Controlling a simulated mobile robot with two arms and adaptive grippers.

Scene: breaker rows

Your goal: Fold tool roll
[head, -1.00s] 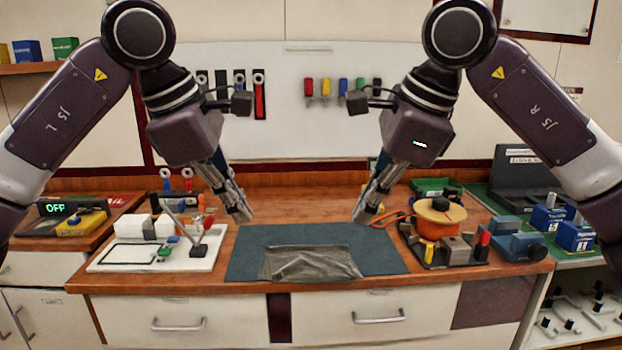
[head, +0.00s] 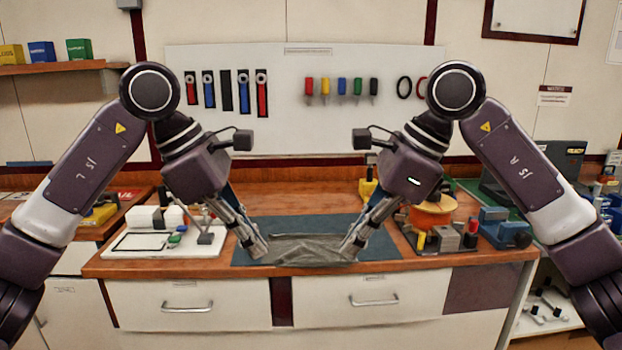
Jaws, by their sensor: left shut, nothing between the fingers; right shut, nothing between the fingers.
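The tool roll is a grey-brown cloth (head: 305,251) lying slightly wrinkled on a dark blue-grey mat (head: 385,267) at the front of the wooden bench. My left gripper (head: 258,252) is shut and empty, pointing down at the cloth's left edge. My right gripper (head: 350,253) is shut and empty, pointing down at the cloth's right edge. I cannot tell whether the fingertips touch the cloth. The grippers hide parts of its side edges.
A white board (head: 150,243) with small parts lies left of the mat. An orange spool (head: 431,213) and a blue vise-like tool (head: 503,229) stand to the right. A pegboard (head: 300,120) with hung tools is behind. The bench's front edge is close to the mat.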

